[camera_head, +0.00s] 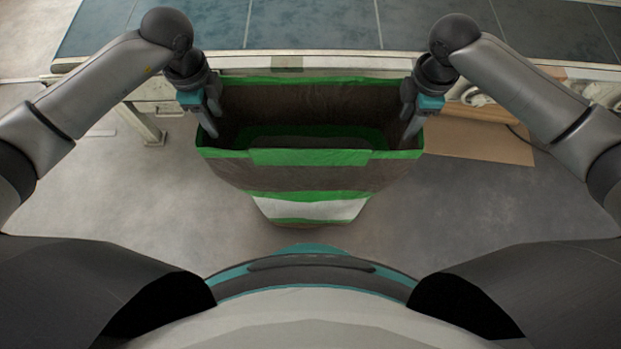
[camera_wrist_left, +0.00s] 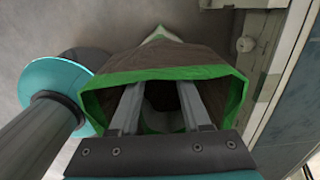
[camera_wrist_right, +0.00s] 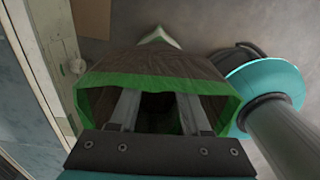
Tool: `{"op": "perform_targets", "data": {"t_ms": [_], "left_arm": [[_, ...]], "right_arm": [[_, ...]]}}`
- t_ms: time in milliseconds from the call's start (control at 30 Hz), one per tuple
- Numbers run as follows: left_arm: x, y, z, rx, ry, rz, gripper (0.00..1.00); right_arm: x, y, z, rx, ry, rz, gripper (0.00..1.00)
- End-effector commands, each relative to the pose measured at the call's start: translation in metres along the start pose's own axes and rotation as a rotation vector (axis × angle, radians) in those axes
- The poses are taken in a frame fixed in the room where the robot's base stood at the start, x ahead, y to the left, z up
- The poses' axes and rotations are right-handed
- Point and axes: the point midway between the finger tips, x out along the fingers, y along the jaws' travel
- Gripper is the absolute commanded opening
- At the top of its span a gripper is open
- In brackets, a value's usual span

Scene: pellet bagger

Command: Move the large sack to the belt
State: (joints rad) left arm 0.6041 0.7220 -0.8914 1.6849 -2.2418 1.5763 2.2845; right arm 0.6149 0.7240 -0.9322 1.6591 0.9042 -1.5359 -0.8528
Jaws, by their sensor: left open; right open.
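The large sack (camera_head: 309,208) is brown with green trim and a white band. It stands upright with its mouth open, between me and the belt (camera_head: 310,22). My left gripper (camera_head: 209,122) is open at the sack's left end, with its fingers at the rim. My right gripper (camera_head: 411,124) is open at the right end in the same way. In the left wrist view the sack (camera_wrist_left: 165,73) has both fingers reaching over its mouth. In the right wrist view the sack (camera_wrist_right: 155,80) shows the same. I cannot tell whether the fingers touch the fabric.
The belt's pale side rail (camera_head: 330,62) runs just behind the sack. A table-like leg (camera_head: 146,128) stands at left. A brown flat board (camera_head: 480,143) lies on the floor at right. The grey floor on both sides is mostly clear.

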Motion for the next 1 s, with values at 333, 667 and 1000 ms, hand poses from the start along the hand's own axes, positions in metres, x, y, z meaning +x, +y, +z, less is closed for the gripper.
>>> {"op": "perform_targets", "data": {"t_ms": [333,667,1000], "left_arm": [[0.022,0.000,0.000,0.000,0.001,0.000,0.47],[0.022,0.000,-0.001,0.000,0.001,0.000,0.35],[0.022,0.000,0.000,0.000,0.001,0.000,0.00]], "right_arm": [[0.022,0.000,0.000,0.000,0.001,0.001,0.47],[0.022,0.000,0.000,0.000,0.001,0.001,0.35],[0.022,0.000,0.000,0.000,0.001,0.001,0.00]]}}
